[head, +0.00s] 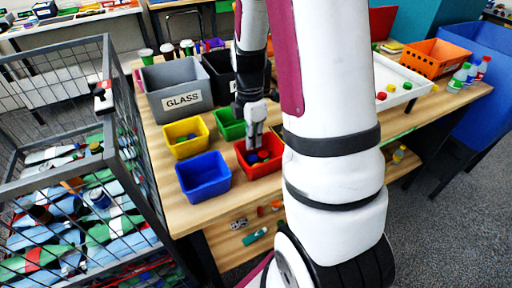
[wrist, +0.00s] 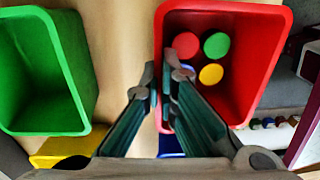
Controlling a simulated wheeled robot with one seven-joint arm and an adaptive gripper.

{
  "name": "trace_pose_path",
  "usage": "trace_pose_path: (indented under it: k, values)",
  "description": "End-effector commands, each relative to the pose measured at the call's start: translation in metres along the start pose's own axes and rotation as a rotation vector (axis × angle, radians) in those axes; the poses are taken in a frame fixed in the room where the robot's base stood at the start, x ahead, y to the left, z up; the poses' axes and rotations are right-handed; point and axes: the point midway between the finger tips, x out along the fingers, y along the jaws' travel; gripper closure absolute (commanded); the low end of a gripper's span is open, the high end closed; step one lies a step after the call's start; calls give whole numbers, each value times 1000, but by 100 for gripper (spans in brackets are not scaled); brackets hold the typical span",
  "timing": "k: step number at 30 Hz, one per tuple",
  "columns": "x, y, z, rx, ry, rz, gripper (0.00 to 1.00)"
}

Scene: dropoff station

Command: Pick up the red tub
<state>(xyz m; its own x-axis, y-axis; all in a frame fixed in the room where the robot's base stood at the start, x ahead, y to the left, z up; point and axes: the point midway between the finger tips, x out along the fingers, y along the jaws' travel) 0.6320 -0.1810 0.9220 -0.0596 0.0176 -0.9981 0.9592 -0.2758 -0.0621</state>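The red tub (head: 270,168) is at the table's front edge, right of the blue tub, with several round caps in it. It seems to rest on the table. In the wrist view the red tub (wrist: 262,75) fills the upper right, with red, green and yellow caps inside. My gripper (wrist: 160,80) has one finger on each side of the tub's left wall, with almost no gap, so it looks shut on that wall. In the head view my gripper (head: 254,146) points down at the tub's back rim. My arm hides part of the area to its right.
Beside it stand a green tub (head: 230,129), a yellow tub (head: 172,148) and a blue tub (head: 204,186). A grey GLASS bin (head: 160,84) stands behind. A wire cage (head: 110,75) is left of the table. A white tray (head: 410,94) and orange crate (head: 420,66) are at the right.

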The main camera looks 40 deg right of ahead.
Motion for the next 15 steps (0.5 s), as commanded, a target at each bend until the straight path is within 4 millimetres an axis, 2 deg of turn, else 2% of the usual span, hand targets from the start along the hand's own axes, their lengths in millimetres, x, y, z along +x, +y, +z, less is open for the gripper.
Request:
trace_pose_path:
  k: [15]
  values:
    - [-37,-2,0,0,-1,3,100]
